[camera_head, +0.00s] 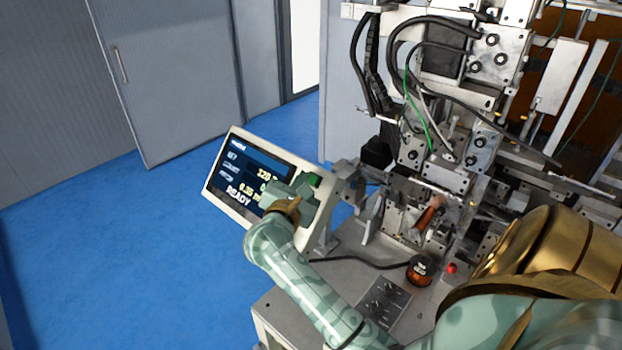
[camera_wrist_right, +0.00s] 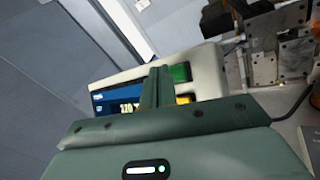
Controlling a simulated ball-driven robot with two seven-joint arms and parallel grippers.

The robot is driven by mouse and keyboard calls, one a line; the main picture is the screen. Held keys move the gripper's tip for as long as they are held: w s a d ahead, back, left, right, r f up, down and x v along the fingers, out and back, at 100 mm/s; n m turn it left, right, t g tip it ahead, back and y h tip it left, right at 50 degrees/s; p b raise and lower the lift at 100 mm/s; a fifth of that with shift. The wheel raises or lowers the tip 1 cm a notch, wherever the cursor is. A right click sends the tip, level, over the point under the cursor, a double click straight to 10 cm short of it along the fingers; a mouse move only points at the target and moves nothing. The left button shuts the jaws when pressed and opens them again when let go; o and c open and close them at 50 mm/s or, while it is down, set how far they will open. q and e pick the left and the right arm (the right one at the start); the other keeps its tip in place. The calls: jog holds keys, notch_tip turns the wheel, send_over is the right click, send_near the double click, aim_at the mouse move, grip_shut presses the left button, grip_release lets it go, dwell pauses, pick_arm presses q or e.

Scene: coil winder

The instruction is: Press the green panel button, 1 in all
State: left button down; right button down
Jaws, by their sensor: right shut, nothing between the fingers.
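The green panel button (camera_head: 315,180) sits at the upper right of the tilted control panel (camera_head: 233,204), beside its screen. In the right wrist view the green button (camera_wrist_right: 180,72) shows just to the right of my fingers. My right gripper (camera_head: 303,187) is shut and empty, in front of the panel's right part and partly covering the screen and button area. In the wrist view its closed fingers (camera_wrist_right: 158,78) point at the panel between screen and green button. I cannot tell whether the fingertips touch anything. My left gripper is not in view.
A yellow button (camera_wrist_right: 184,98) lies below the green one, partly hidden by my gripper. The winding machine (camera_head: 430,150) with cables stands right of the panel. A copper spool (camera_head: 419,271) and a red button (camera_head: 452,268) are on the machine bench. Blue floor is clear at left.

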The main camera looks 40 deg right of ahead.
jog(key=shift+d+f+b, duration=0.25)
jog(key=shift+d+b, duration=0.1)
jog(key=shift+b, duration=0.05)
